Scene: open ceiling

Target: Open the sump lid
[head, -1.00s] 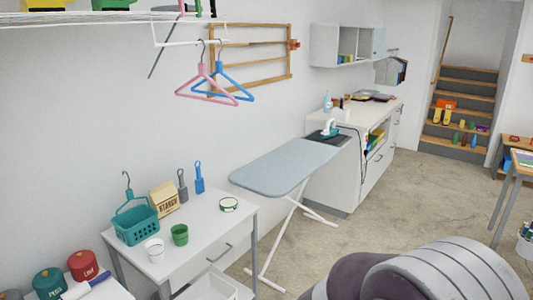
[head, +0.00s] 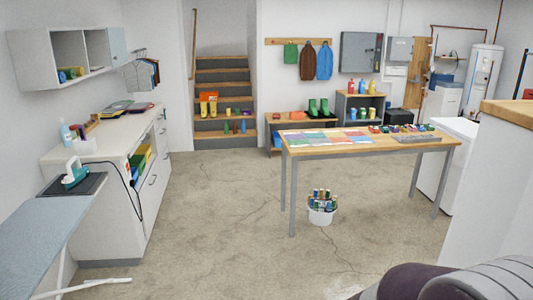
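No sump lid can be made out in the head view. A grey and dark purple rounded part at the bottom right looks like a piece of my own arm. Neither of my grippers shows, so their state is hidden.
A wooden-topped table (head: 365,146) stands right of centre, with a white bucket (head: 321,216) beneath it. A white counter (head: 92,148) and an ironing board (head: 45,225) line the left. Stairs (head: 222,95) rise at the back. The cracked concrete floor (head: 215,215) is open in the middle.

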